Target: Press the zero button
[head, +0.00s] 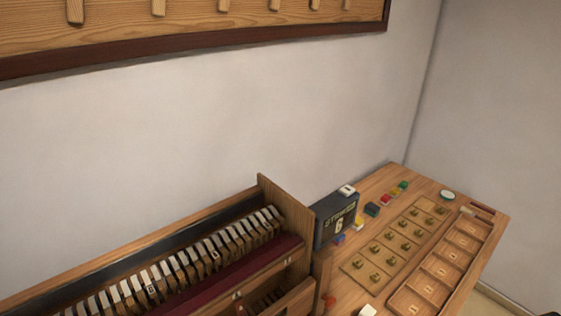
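A dark box (336,222) with a lit display stands at the left end of the wooden table, beside the piano-like case. Its display shows what looks like a word above the digit 6. Neither of my grippers is in view.
The wooden case (285,215) holds a row of white-topped keys (215,253). The table (372,188) carries a board of brass pegs (388,250), a compartmented tray (411,303), coloured blocks (385,200) and a round white disc (447,195). A pegged rack (120,30) hangs above.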

